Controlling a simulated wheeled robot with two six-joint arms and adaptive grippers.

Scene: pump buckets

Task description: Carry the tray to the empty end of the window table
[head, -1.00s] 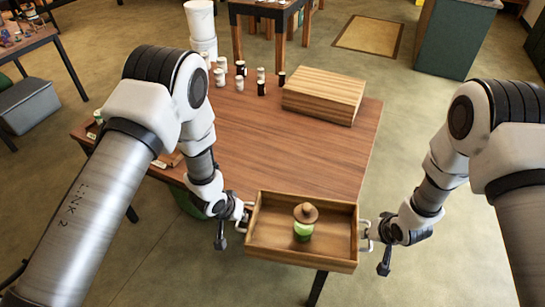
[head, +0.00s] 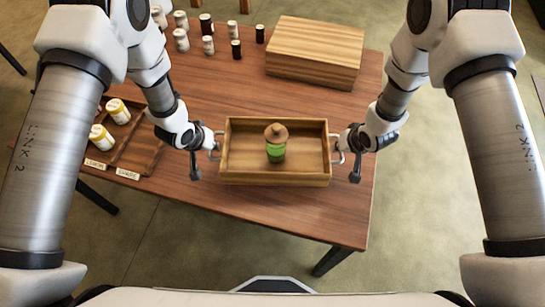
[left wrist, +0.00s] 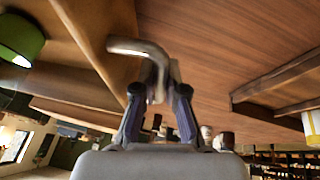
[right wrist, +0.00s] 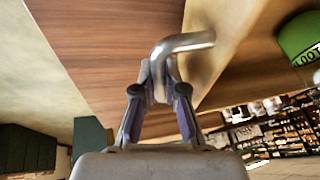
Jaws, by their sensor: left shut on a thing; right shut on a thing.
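The wooden tray (head: 275,180) is level over the near part of a brown wooden table (head: 222,90); I cannot tell whether it touches the top. A green jar with a brown hat-like lid (head: 276,153) stands upright in it. My left gripper (head: 213,146) is shut on the tray's left metal handle (left wrist: 135,46). My right gripper (head: 339,148) is shut on the right metal handle (right wrist: 182,42). Parts of the green jar show in the left wrist view (left wrist: 20,38) and the right wrist view (right wrist: 300,38).
A lidded wooden box (head: 315,52) sits at the table's far right. Several black and white canisters (head: 207,45) stand at the back. A low divided rack (head: 140,152) with yellow-and-white bottles (head: 101,137) lies left of the tray. Bare table lies between.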

